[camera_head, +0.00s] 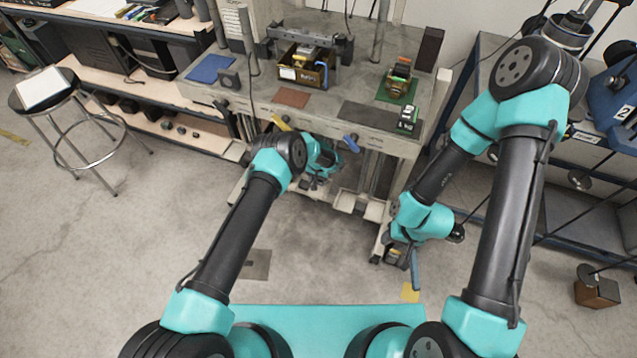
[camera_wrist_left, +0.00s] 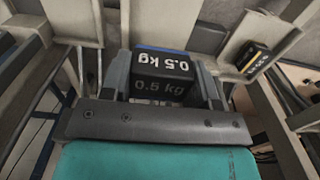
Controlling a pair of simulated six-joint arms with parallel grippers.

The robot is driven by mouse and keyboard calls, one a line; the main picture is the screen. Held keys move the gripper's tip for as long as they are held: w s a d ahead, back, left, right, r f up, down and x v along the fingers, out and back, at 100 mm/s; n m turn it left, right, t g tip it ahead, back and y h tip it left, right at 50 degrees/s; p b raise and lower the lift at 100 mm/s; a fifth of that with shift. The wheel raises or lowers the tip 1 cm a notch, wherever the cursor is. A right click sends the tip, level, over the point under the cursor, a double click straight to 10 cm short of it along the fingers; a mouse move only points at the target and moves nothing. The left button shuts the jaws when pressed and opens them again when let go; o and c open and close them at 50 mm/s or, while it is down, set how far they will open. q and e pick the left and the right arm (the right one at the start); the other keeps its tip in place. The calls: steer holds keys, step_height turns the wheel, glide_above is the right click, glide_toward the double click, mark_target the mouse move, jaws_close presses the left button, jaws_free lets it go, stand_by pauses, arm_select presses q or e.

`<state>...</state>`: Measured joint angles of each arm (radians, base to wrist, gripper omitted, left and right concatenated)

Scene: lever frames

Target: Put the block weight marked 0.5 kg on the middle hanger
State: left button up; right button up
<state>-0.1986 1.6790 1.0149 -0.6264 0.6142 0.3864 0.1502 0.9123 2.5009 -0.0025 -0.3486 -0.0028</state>
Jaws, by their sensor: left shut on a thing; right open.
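In the left wrist view a dark block weight (camera_wrist_left: 162,72) with white "0.5 kg" lettering and a blue strip along its top sits between the fingers of my left gripper (camera_wrist_left: 165,80), which is shut on it. In the head view my left wrist (camera_head: 320,155) is below the front edge of the bench; the block there is hidden or too small to make out. My right gripper (camera_head: 404,262) is open and empty, low beside the bench's right leg. I cannot tell which part is the middle hanger.
A stool (camera_head: 45,90) stands left; a dark rack stands right.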

mark_target(319, 188)
arm_select(q)
steer(key=shift+w, duration=0.1)
steer(key=shift+w, duration=0.15)
steer(key=shift+f, duration=1.75)
steer(key=shift+f, duration=0.6)
steer(key=o, duration=1.2)
steer(key=shift+o, duration=0.2)
steer(key=shift+r, duration=2.55)
